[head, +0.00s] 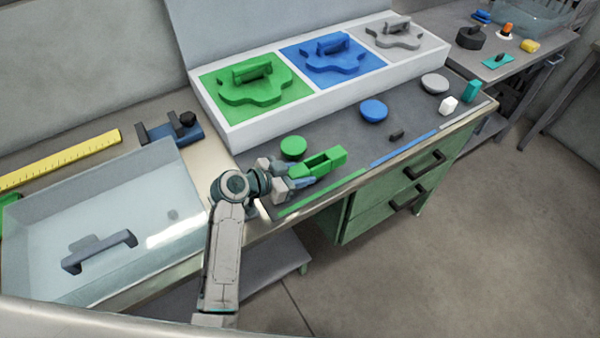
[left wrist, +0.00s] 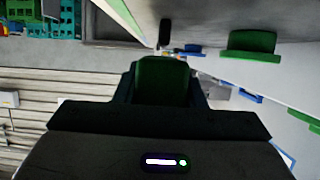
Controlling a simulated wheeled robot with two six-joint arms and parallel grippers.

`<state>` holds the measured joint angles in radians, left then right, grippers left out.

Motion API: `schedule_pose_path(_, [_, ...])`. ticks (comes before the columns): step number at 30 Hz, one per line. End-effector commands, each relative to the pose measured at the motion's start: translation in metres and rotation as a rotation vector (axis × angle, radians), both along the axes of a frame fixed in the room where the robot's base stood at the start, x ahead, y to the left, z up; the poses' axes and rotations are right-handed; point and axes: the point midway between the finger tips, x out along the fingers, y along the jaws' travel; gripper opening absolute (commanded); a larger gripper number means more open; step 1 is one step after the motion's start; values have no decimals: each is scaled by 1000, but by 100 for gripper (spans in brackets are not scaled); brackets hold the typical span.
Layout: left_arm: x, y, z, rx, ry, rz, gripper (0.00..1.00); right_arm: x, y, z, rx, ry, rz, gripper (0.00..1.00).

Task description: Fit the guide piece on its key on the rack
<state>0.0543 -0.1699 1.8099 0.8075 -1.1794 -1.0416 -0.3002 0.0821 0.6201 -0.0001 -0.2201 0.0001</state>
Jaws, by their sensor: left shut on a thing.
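The guide piece is a green block with a rectangular hollow (head: 329,160). My left gripper (head: 299,178) is shut on its near-left end and holds it over the front part of the dark mat; I cannot tell its exact height. In the left wrist view the green piece (left wrist: 162,80) sits between the two dark fingers. The white rack (head: 237,135) stands behind, with green, blue and grey panels. Each panel bears a raised, irregular key of its colour: green (head: 262,94), blue (head: 335,69) and grey (head: 405,40). The piece is apart from all of them. My right gripper is not seen.
On the mat (head: 335,122) lie a green disc (head: 293,147), a blue disc (head: 374,110), a grey disc (head: 434,83), a small dark piece (head: 397,134) and a white block (head: 448,105). A clear bin (head: 190,170) stands at left. The mat's middle is mostly free.

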Motion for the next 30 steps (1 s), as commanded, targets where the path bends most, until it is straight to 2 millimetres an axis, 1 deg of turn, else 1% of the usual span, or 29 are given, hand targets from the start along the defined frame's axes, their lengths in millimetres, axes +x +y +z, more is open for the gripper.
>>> schedule_pose_path(6, [3, 0, 6, -1, -2, 1, 7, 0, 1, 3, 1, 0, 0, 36])
schedule_pose_path(13, [4, 0, 6, -1, -2, 1, 7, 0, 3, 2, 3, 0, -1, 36])
schedule_pose_path(14, [4, 0, 6, -1, -2, 1, 38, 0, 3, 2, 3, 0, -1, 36])
schedule_pose_path(15, [4, 0, 6, -1, -2, 1, 46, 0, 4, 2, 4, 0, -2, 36])
schedule_pose_path(17, [4, 0, 6, 0, -2, 1, 58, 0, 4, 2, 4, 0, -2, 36])
schedule_pose_path(18, [4, 0, 6, 0, -2, 1, 62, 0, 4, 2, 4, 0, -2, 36])
schedule_pose_path(26, [3, 0, 5, 1, 1, 0, 62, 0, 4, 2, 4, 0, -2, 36])
schedule_pose_path(30, [-3, 10, 7, 4, -2, 1, 62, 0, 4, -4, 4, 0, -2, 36])
